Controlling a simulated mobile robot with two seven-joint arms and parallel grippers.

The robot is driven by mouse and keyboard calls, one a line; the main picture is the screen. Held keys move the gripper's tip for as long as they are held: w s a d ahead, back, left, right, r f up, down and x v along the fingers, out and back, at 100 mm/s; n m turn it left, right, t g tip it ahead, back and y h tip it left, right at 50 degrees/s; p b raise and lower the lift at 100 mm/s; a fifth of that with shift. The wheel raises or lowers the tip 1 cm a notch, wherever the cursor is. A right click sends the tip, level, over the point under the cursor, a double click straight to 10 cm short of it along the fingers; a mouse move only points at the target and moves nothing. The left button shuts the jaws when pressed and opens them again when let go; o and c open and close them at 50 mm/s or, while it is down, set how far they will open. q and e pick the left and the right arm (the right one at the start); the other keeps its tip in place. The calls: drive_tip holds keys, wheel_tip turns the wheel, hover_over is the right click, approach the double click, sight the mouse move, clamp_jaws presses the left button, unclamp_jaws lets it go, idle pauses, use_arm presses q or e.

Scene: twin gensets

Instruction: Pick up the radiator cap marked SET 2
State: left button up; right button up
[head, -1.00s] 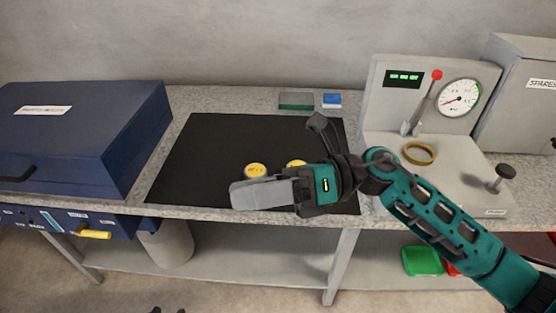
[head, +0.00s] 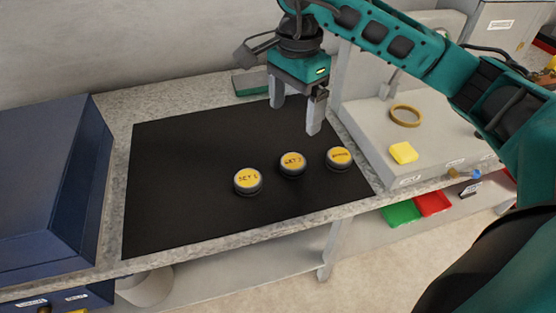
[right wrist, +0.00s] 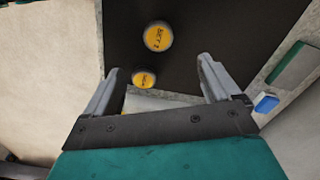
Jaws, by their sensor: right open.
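Three round dark caps with yellow tops lie in a row on the black mat (head: 185,190). The left cap (head: 248,181) seems to read SET 1. The middle cap (head: 292,164) seems to read SET 2. The right cap (head: 339,158) has a longer, unreadable label. My right gripper (head: 296,118) is open and empty, fingers downward, above the mat behind the middle and right caps. In the right wrist view, the SET 2 cap (right wrist: 158,36) lies beyond the open fingers (right wrist: 159,66), and another cap (right wrist: 144,78) shows between them. My left gripper is out of view.
A blue case (head: 45,190) stands left of the mat. A grey bench unit on the right bears a brass ring (head: 405,115) and a yellow block (head: 403,152). A green box (head: 251,83) lies behind the mat. The mat's left part is clear.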

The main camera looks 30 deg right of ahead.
hover_over(293, 160)
wheel_tip(293, 160, down, 7)
drive_tip(key=shift+r+b, duration=0.15)
drive_tip(key=shift+b, duration=0.15)
drive_tip(key=shift+s+f, duration=0.1)
drive_tip(key=shift+f, duration=2.95)
drive_tip(key=shift+c, duration=0.4)
drive_tip(key=c, duration=1.1)
drive_tip(key=shift+r, duration=0.2)
